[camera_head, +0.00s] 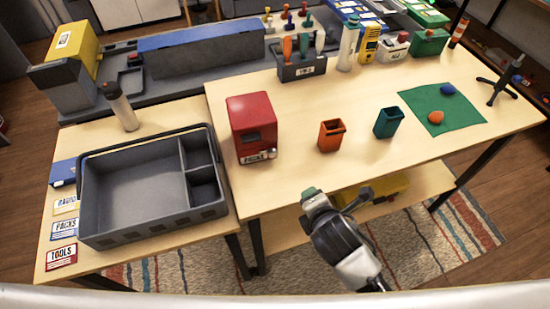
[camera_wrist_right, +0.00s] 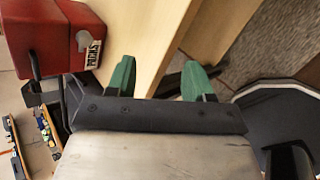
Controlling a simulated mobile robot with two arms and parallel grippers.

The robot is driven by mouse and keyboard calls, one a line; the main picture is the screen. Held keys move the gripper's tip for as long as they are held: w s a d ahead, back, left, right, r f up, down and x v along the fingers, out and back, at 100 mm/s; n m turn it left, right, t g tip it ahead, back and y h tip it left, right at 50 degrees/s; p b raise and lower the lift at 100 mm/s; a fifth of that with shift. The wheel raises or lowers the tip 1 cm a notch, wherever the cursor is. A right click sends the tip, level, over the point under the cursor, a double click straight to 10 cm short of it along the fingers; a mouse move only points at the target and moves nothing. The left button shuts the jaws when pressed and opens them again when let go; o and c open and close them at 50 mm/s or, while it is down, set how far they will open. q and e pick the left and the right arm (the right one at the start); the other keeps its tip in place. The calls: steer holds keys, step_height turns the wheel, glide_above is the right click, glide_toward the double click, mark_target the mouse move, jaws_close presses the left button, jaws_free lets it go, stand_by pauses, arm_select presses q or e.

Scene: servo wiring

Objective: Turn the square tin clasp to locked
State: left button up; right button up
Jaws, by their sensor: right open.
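The square tin is a red box (camera_head: 252,125) on the table left of centre, with a label reading PACKS on its lower front. In the right wrist view the tin (camera_wrist_right: 45,35) is at the upper left, and a small grey clasp (camera_wrist_right: 83,41) shows beside the label. I cannot tell which way the clasp is turned. My right gripper (camera_head: 335,199) is in front of the table edge, right of the tin and apart from it. Its green-tipped fingers (camera_wrist_right: 160,80) are spread and empty. My left gripper is not in view.
A grey divided tray (camera_head: 82,200) stands left of the tin. An orange cup (camera_head: 330,136) and a teal cup (camera_head: 388,122) stand to its right, and a green mat (camera_head: 460,118) lies further right. A yellow thing (camera_head: 392,188) is on the shelf below. Table around the tin's front is clear.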

mark_target(274, 156)
steer(key=w+a+r+n+t, duration=0.1)
steer(key=a+n, duration=0.1)
steer(key=n, duration=0.2)
steer(key=w+a+r+n+t+y, duration=0.1)
steer(key=a+r+n, duration=0.1)
steer(key=n, duration=0.2)
steer(key=w+a+r+n+t+y, duration=0.1)
steer(key=a+n, duration=0.1)
steer(key=n, duration=0.3)
steer(key=shift+w+a+r, duration=0.1)
steer(key=shift+r, duration=0.1)
steer(key=shift+w+a+n, duration=0.1)
steer(key=shift+a+n, duration=0.15)
steer(key=shift+n, duration=0.35)
steer(key=shift+w+a+y, duration=0.1)
steer(key=shift+w+y, duration=0.1)
steer(key=shift+y, duration=0.1)
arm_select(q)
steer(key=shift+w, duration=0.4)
arm_select(e)
steer(key=x, duration=1)
steer(key=shift+w, duration=0.2)
steer(key=shift+c, duration=0.3)
